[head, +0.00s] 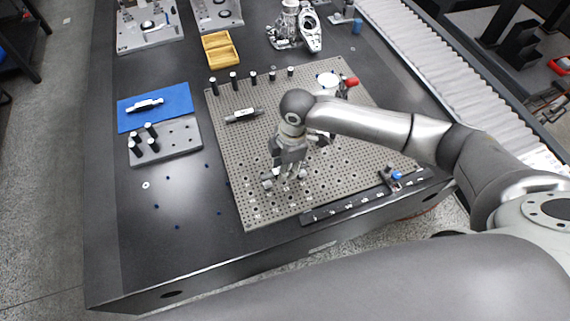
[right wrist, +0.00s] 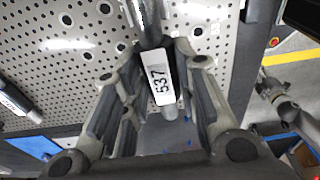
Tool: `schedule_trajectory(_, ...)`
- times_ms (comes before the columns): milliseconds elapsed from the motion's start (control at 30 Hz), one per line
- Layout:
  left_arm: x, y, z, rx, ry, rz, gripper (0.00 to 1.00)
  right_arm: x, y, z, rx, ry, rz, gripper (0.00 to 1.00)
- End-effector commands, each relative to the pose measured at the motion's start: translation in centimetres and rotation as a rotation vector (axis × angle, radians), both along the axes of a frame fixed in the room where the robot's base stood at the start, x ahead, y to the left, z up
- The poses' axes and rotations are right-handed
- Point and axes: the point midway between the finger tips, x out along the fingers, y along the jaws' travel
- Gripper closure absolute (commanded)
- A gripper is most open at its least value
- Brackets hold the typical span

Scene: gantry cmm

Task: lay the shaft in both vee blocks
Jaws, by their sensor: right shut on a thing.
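My right gripper (head: 286,174) is over the near left part of the perforated plate. In the right wrist view, its fingers (right wrist: 160,95) are shut on a grey shaft (right wrist: 167,109) with a white label reading 537. In the head view the gripper mostly hides this shaft. Small pale metal shapes show on both sides of the fingertips; I cannot tell whether they are vee blocks or shaft ends. I cannot tell whether the shaft touches anything below. My left gripper is not in view.
The perforated plate (head: 345,175) bears another labelled grey cylinder (head: 243,115), a row of black pins and a red-ended fixture (head: 348,83). A dark rail (head: 345,208) runs along its near edge. A blue mat (head: 172,102) with a labelled part and a pin block (head: 178,140) lie left.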

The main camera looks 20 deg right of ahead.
Motion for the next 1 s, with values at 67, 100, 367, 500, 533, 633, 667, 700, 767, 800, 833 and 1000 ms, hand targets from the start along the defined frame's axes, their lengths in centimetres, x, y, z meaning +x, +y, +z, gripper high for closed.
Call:
schedule_trajectory(67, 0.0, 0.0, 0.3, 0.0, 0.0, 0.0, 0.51, 0.0, 0.1, 0.2, 0.001, -0.002, 0.001, 1.0)
schedule_trajectory(100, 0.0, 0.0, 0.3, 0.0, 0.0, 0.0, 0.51, 0.1, 0.1, 0.2, 0.001, -0.002, 0.001, 1.0)
schedule_trajectory(367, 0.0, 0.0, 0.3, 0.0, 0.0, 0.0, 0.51, 0.1, 0.1, 0.1, 0.002, -0.003, 0.001, 1.0)
schedule_trajectory(500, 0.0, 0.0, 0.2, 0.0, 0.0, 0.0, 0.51, 0.1, 0.0, 0.0, 0.002, -0.003, 0.001, 1.0)
schedule_trajectory(533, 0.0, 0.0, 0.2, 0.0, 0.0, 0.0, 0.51, 0.1, 0.1, 0.0, 0.002, -0.003, 0.001, 1.0)
schedule_trajectory(633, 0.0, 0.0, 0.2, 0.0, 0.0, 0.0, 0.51, 0.1, 0.1, -0.2, 0.002, -0.003, 0.001, 1.0)
schedule_trajectory(667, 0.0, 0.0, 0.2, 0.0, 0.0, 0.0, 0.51, 0.1, 0.1, -0.2, 0.002, -0.003, 0.001, 1.0)
schedule_trajectory(700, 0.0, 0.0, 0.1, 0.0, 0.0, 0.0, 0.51, 0.1, 0.1, -0.3, 0.002, -0.003, 0.001, 1.0)
schedule_trajectory(767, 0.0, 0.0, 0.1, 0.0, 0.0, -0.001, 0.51, 0.1, 0.1, -0.4, 0.002, -0.003, 0.001, 1.0)
schedule_trajectory(800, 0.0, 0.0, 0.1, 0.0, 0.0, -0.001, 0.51, 0.1, 0.1, -0.5, 0.002, -0.003, 0.001, 1.0)
schedule_trajectory(833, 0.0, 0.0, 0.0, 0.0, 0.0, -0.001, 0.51, 0.1, 0.1, -0.6, 0.002, -0.003, 0.001, 1.0)
schedule_trajectory(1000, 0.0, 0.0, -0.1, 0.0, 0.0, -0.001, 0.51, 0.1, 0.1, -0.9, 0.002, -0.003, 0.001, 1.0)
